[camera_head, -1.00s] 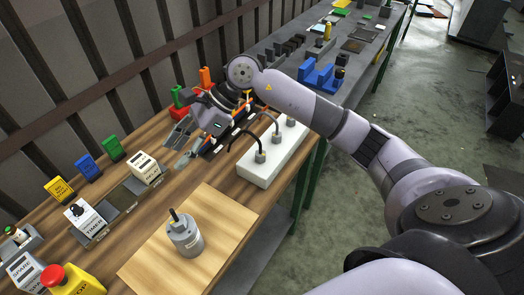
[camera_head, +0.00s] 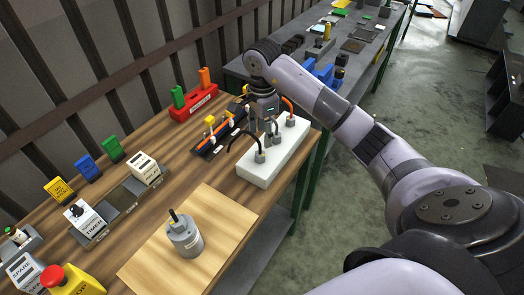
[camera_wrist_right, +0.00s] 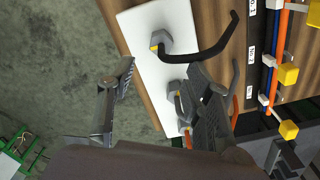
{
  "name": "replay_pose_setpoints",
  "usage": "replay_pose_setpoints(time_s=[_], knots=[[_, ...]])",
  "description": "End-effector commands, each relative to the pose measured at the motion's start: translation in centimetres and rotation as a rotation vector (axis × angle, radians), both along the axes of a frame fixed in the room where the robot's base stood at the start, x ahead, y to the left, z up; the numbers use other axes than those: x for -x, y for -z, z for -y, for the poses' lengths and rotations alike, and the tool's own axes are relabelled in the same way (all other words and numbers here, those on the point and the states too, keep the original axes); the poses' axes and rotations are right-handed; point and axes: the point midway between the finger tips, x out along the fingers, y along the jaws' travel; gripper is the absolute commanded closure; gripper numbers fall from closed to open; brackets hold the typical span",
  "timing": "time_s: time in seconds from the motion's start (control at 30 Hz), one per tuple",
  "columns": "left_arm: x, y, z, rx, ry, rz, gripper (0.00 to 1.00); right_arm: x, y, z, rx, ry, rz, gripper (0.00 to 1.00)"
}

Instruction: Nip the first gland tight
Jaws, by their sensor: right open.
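A white block (camera_head: 258,176) lies near the table's right edge and bears three grey glands. The nearest gland (camera_head: 260,157) has a black cable bending out of it; this gland also shows in the right wrist view (camera_wrist_right: 160,40). A middle gland (camera_head: 276,140) is partly hidden by my gripper. The far gland (camera_head: 290,121) has an orange cable. My right gripper (camera_head: 267,127) is open and points down over the block by the middle gland. In the right wrist view its fingers (camera_wrist_right: 160,68) are spread wide, with nothing held between them.
A dark rack (camera_head: 208,148) with orange and blue rods and yellow cubes stands left of the block. Behind it is a red holder (camera_head: 196,104) with green and orange pieces. A grey cylindrical part (camera_head: 185,236) stands on a light board (camera_head: 145,262) in front.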

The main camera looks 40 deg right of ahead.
Motion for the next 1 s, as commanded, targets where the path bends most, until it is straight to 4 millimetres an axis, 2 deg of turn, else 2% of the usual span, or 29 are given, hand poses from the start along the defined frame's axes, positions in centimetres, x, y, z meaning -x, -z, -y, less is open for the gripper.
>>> replay_pose_setpoints(time_s=[0.03,0.2,0.43,0.6,0.83,1.0], knots=[[0.0,-0.7,0.0,0.0,0.0,0.0,0.54,0.1,1.0,-0.1,-0.003,0.001,-0.008,0.54],[0.0,-1.5,0.0,0.0,0.0,0.0,0.54,0.1,4.4,-0.1,-0.003,0.001,-0.005,0.54],[0.0,-2.1,0.0,0.0,0.0,0.0,0.54,0.0,7.5,-0.1,-0.001,0.001,-0.002,0.54],[0.0,-2.2,0.0,0.0,0.0,0.001,0.54,0.0,8.3,0.0,-0.001,0.0,0.0,0.54],[0.0,-2.2,0.0,-0.001,-0.001,0.001,0.54,0.0,8.3,0.0,-0.001,0.0,0.001,0.54],[0.0,-2.2,0.0,-0.001,-0.001,0.001,0.54,0.0,8.3,0.0,-0.001,0.0,0.0,0.65]])
